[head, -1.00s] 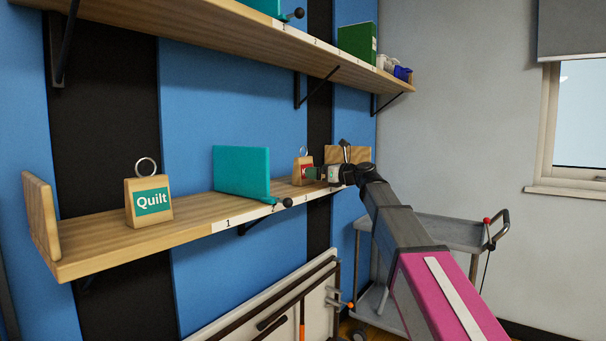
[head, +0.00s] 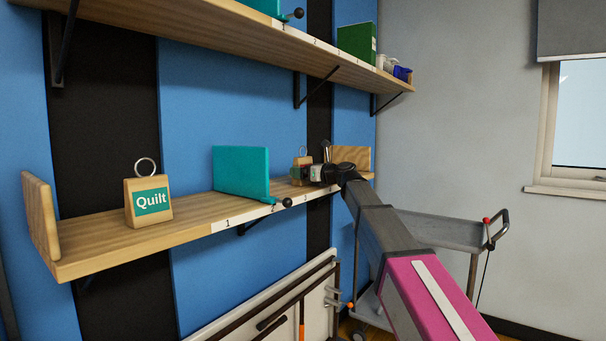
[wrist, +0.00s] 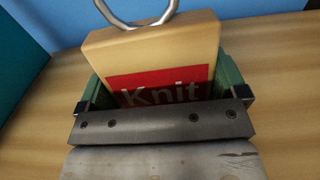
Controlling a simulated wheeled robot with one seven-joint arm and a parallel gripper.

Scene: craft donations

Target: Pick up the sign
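A wooden block sign with a red label reading "Knit" (wrist: 165,62) and a metal ring on top fills the middle of the wrist view. It also shows on the lower shelf in the head view (head: 302,162), partly hidden by my gripper. My gripper (wrist: 160,90) is open, with its green fingers on either side of the Knit sign. I cannot tell whether the fingers touch it. In the head view my gripper (head: 306,173) is level with the sign, just above the shelf.
The lower shelf (head: 95,237) has wooden ends and numbered front labels. A teal panel (head: 241,171) with a black knob stands left of the Knit sign, close to my gripper. An upper shelf (head: 240,45) runs above. A grey cart (head: 440,229) stands at the right.

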